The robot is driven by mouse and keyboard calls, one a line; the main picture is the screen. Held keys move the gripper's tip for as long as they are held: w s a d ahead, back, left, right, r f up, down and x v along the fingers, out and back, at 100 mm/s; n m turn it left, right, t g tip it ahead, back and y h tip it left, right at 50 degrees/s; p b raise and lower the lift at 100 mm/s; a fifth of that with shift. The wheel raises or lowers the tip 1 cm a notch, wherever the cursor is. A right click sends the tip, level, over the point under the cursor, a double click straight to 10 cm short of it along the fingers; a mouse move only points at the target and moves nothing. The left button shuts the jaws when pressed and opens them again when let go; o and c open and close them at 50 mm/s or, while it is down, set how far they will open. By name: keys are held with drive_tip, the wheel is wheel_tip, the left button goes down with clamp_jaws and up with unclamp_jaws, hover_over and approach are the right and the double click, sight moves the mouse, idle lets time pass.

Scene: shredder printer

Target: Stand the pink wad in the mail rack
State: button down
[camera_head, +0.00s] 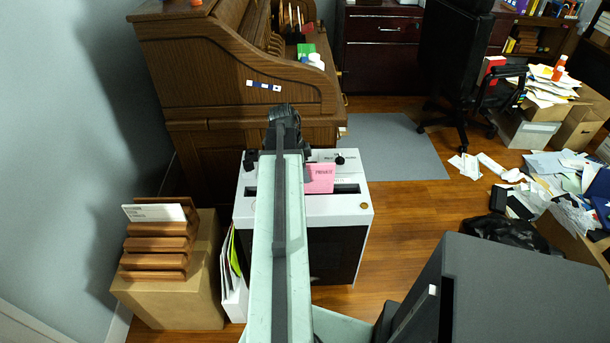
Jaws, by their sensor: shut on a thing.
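The pink wad (320,178), a flat pink stack with dark print, shows just right of my arm, upright over the white top of the shredder (248,208). My gripper (305,165) is shut on the wad at its left side; the fingertips are mostly hidden behind my arm. I cannot tell whether the wad's lower edge touches the shredder top. The wooden mail rack (158,245) stands at the left on a cardboard box, with stepped slots. A white envelope (154,212) stands in its rear part.
The cardboard box (175,303) carries the rack beside the grey wall. White and green folders (234,275) stand between box and shredder. A wooden roll-top desk (215,60) is behind the shredder. A dark grey machine (520,290) and paper piles lie at the right.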

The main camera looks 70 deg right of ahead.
wheel_tip(320, 180, up, 8)
drive_tip(key=p, duration=0.7)
drive_tip(key=shift+r, duration=0.2)
drive_tip(key=shift+f, duration=0.15)
